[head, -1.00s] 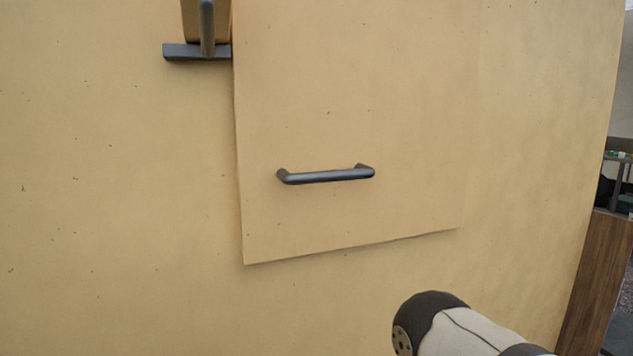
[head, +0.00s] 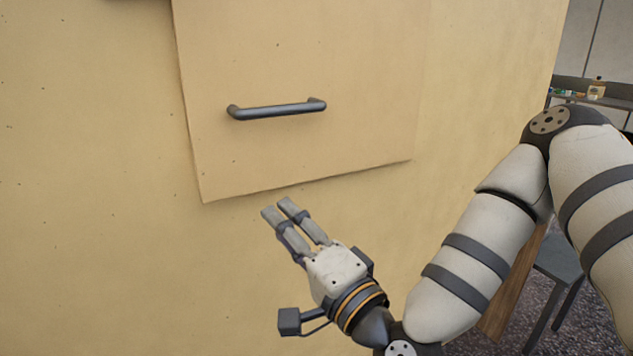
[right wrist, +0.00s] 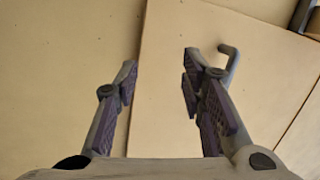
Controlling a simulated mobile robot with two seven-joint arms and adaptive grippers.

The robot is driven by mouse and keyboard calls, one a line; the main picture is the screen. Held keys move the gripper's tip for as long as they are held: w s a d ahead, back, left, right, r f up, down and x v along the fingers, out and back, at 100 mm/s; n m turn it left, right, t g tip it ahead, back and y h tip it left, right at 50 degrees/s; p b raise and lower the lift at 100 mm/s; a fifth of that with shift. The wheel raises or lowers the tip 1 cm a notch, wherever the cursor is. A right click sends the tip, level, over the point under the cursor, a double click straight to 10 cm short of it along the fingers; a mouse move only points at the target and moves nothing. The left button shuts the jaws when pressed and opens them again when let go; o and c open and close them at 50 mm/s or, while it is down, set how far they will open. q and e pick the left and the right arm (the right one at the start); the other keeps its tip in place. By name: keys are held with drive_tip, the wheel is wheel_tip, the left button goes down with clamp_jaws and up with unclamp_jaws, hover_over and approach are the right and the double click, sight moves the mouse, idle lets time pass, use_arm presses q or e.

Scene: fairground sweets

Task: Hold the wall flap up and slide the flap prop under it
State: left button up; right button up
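The wall flap (head: 320,60) is a tan panel hanging down against the tan wall, with its lower edge slanting up to the right. Its dark bar handle (head: 277,109) is in the flap's lower half. My right gripper (head: 278,208) is open and empty, just below the flap's lower edge and apart from the handle. In the right wrist view, its two fingers (right wrist: 157,78) are spread, with the flap (right wrist: 215,15) behind them and part of the handle (right wrist: 230,62) beside the right finger. The flap prop cannot be made out now. My left gripper is out of view.
The tan wall (head: 90,150) fills most of the head view and is clear left of and below the flap. Past its right edge stands a table (head: 595,101) with small items. A dark piece (right wrist: 305,15) shows at the wrist view's top right corner.

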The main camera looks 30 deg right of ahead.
sight(286, 113)
drive_tip(key=d+r+m+t+h, duration=0.3)
drive_tip(key=d+r+m+t, duration=0.1)
drive_tip(key=r, duration=0.5)
drive_tip(key=x, duration=0.2)
drive_tip(key=b+x, duration=0.1)
drive_tip(key=x, duration=0.2)
drive_tip(key=b+x, duration=0.1)
drive_tip(key=x, duration=0.2)
drive_tip(key=shift+d+r, duration=0.15)
drive_tip(key=shift+r, duration=0.2)
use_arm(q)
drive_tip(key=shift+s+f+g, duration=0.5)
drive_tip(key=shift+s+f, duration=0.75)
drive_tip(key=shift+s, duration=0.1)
use_arm(e)
drive_tip(key=shift+w+r, duration=0.25)
drive_tip(key=shift+w, duration=0.45)
